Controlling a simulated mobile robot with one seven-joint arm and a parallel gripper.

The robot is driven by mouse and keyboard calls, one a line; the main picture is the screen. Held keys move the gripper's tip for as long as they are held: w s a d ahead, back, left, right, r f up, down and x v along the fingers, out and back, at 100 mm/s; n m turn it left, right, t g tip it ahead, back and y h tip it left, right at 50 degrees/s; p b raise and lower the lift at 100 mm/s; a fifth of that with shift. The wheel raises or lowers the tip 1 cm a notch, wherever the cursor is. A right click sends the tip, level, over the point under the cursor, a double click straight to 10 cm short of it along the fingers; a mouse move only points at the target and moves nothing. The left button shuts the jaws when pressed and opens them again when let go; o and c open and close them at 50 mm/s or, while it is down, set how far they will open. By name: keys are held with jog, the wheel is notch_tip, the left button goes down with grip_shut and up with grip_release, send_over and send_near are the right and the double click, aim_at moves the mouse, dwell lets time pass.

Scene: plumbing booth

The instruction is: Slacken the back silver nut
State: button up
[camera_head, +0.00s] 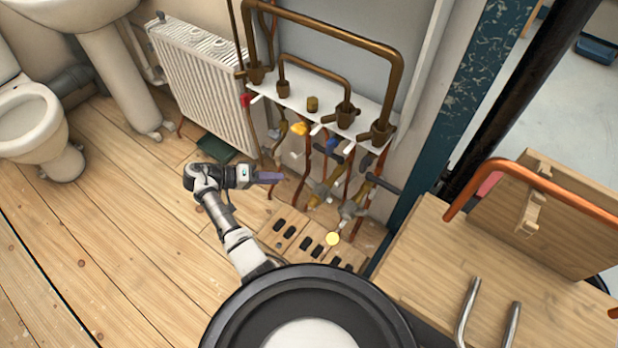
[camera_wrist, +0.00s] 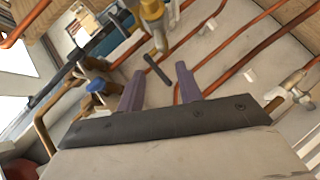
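My gripper (camera_head: 268,177) is held out level at the left of the pipework in the head view. In the wrist view its two purple fingers (camera_wrist: 160,72) stand wide apart with nothing gripped between them. Two silver fittings show low among the pipes in the head view: one farther back (camera_head: 319,190) and one nearer to the front (camera_head: 348,209). Both are apart from my fingers. In the wrist view a silver fitting joins a brass body (camera_wrist: 158,38) beyond the fingertips, and another silver fitting (camera_wrist: 292,82) is at the right. I cannot tell which is the back nut.
A white shelf (camera_head: 300,96) with brass pipes stands above the fittings. Copper pipes and a black-handled valve (camera_head: 383,184) crowd the right. A white radiator (camera_head: 205,85) is behind my arm. A slotted wooden block (camera_head: 290,226) lies below. The wooden floor at left is clear.

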aim_at(309, 178)
jog(key=x, duration=1.2)
jog(key=shift+f+p, duration=0.1)
jog(key=shift+p, duration=0.2)
grip_shut()
